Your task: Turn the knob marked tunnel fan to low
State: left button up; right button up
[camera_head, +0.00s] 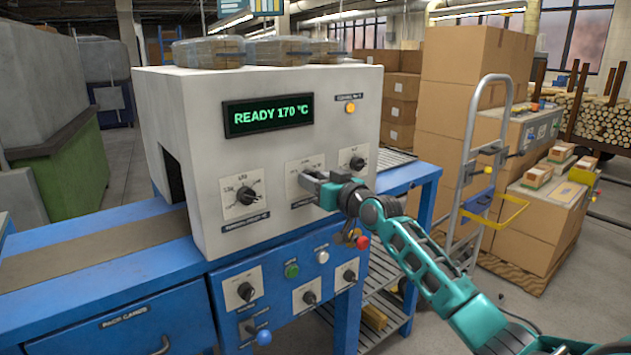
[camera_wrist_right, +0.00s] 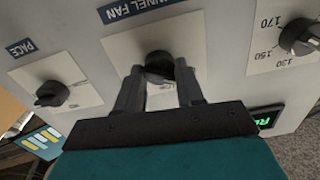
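The tunnel fan knob (camera_wrist_right: 159,64) is dark and round on a pale plate under a blue label, partly cut off, ending "NNEL FAN" in the right wrist view. My right gripper (camera_wrist_right: 160,80) has one finger on each side of this knob. Whether the fingers press on it or leave a thin gap, I cannot tell. In the head view my right gripper (camera_head: 310,181) is at the middle plate (camera_head: 292,167) of the machine's front and hides that knob. The knob's pointer and scale marks are mostly hidden. My left gripper is not in view.
A temperature knob (camera_head: 246,195) sits left of the gripper and the pace knob (camera_head: 357,163) right. A display (camera_head: 268,115) reads "READY 170 °C". Below, a blue panel carries a green button (camera_head: 291,270), a red knob (camera_head: 362,242) and several dials. A hand truck (camera_head: 470,170) stands right.

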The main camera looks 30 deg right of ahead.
jog(key=c, duration=0.5)
pick_arm(q)
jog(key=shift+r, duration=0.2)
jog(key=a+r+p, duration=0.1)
jog(key=p, duration=0.1)
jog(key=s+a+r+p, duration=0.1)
jog(key=p, duration=0.2)
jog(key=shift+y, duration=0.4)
pick_arm(e)
jog(key=m, duration=1.1)
jog(key=shift+d, duration=0.1)
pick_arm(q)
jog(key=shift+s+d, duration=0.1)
pick_arm(e)
jog(key=shift+m, duration=0.5)
